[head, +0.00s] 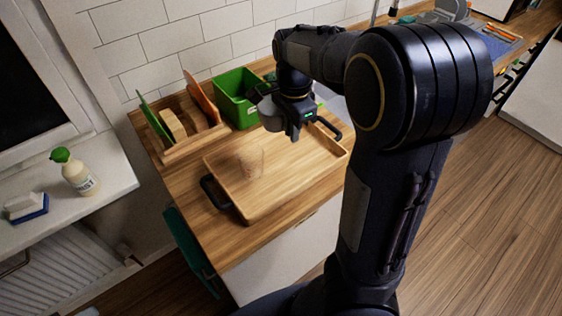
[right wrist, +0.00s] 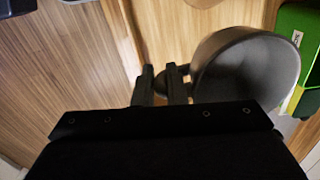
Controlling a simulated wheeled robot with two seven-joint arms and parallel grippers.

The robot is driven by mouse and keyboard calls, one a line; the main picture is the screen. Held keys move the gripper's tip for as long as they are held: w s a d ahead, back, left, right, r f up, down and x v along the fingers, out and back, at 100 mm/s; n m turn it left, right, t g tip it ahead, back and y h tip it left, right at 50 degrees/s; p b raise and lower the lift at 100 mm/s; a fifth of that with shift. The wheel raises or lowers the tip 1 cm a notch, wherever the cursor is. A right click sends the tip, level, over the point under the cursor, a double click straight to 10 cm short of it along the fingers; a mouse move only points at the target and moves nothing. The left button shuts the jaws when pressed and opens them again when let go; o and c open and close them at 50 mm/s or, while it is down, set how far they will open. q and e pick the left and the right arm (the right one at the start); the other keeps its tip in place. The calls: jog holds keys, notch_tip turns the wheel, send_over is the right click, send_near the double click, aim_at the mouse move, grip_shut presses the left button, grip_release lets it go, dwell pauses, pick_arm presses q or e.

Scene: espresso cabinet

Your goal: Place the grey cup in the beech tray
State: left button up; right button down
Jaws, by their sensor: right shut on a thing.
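The grey cup (head: 271,115) hangs in the air at the back edge of the beech tray (head: 300,172) in the head view. My right gripper (head: 294,133) is shut on its handle, and the cup body is to the left of the fingers. In the right wrist view the cup (right wrist: 246,76) is to the right of my right gripper (right wrist: 160,80), with its handle at the fingertips. The tray is on the wooden counter, with a dark handle at each end. My left gripper is not in view.
A clear glass (head: 250,163) stands in the left part of the tray; its right part is bare. Behind are a green bin (head: 237,98) and a wooden rack (head: 190,143) with boards. A soap bottle (head: 78,175) stands on the sill at left.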

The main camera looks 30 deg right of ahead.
notch_tip(320, 180, down, 15)
jog(key=shift+f+b, duration=0.1)
jog(key=shift+b, duration=0.9)
jog(key=shift+f, duration=0.2)
jog(key=c, duration=1.5)
grip_release()
